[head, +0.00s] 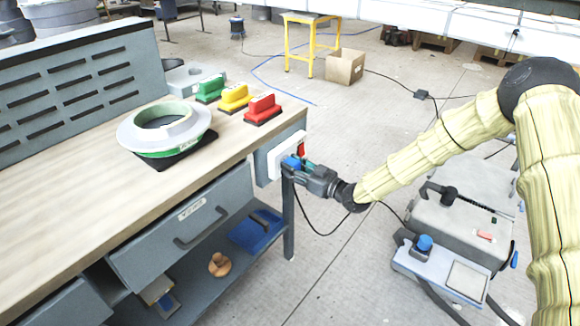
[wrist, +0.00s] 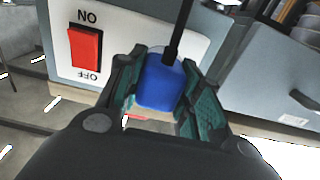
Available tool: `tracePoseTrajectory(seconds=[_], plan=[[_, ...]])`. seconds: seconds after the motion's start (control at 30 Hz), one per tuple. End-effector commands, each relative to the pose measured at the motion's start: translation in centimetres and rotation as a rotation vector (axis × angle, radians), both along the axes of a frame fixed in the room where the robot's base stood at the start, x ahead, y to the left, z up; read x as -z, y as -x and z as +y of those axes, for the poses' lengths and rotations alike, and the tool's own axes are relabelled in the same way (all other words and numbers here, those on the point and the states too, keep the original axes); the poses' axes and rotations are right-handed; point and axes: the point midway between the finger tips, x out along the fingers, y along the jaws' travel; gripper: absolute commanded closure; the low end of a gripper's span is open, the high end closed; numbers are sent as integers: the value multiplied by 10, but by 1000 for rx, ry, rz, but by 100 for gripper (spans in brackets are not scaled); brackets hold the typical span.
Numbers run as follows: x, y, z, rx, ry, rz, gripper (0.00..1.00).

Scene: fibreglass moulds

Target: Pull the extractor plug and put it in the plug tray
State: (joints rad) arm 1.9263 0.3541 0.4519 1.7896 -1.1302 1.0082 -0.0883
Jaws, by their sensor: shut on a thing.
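My gripper (head: 300,170) is at the white switch panel (head: 274,162) on the end of the workbench. Its green-padded fingers, seen in the wrist view (wrist: 160,95), are shut on the blue plug (wrist: 160,82), one on each side. The plug also shows in the head view (head: 291,162), and a black cable (wrist: 179,30) runs from it. A red rocker switch (wrist: 85,48) marked ON and OFF is beside the plug. The plug is at the panel; I cannot tell whether it is seated. No tray is clearly marked as the plug tray.
A grey extractor unit (head: 462,220) stands on the floor at right, with a pale tray-like platform (head: 440,284) in front. The bench top holds a ring mould (head: 190,134) and green, yellow and red-handled blocks (head: 263,108). A blue tray (head: 246,236) lies on the lower shelf.

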Motion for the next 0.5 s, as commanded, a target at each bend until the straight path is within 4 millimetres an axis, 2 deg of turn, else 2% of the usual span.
tracePoseTrajectory(seconds=[0.5], plan=[[-1,9,-13,0,-1,1,100]])
